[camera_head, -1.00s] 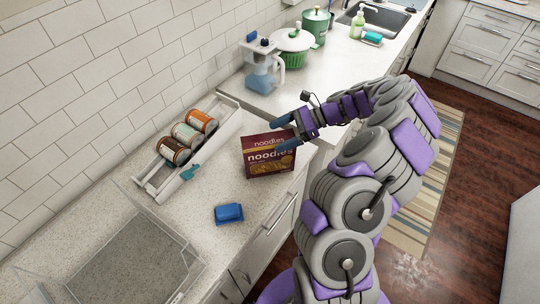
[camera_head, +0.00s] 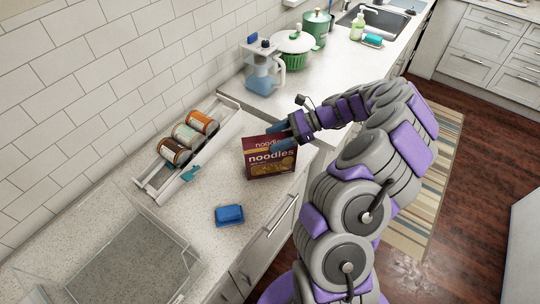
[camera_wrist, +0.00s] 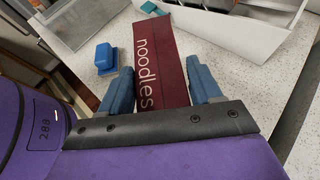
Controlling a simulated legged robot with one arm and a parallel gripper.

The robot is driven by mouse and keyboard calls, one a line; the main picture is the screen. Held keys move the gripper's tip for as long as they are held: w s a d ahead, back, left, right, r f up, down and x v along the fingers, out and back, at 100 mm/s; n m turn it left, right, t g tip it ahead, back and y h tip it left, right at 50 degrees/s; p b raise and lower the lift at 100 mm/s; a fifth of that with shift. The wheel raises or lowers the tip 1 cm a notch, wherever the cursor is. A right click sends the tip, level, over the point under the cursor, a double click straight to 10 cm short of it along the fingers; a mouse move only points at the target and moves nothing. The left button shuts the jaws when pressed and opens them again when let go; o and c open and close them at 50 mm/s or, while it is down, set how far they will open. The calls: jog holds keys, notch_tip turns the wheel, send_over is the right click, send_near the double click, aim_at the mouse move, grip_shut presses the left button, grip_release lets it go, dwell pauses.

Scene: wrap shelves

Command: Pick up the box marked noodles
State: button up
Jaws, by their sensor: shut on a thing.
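The dark red box marked noodles (camera_head: 270,158) stands upright on the counter near its front edge in the head view. My gripper (camera_head: 280,136) reaches it from the right, its blue fingers at the top of the box. In the wrist view the box (camera_wrist: 160,62) lies between the two blue fingertips of my gripper (camera_wrist: 163,88), its label readable along its top face. The gripper is shut on the box. The fingers hide a small part of the box's upper right in the head view.
A blue block (camera_head: 229,215) lies in front of the box. A white rack (camera_head: 157,182) with several cans stands along the wall. A clear bin (camera_head: 190,262) is at the lower left. A pitcher (camera_head: 262,75) and green pot (camera_head: 293,50) stand behind.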

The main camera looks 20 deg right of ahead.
grip_shut()
jog(key=shift+r, duration=0.1)
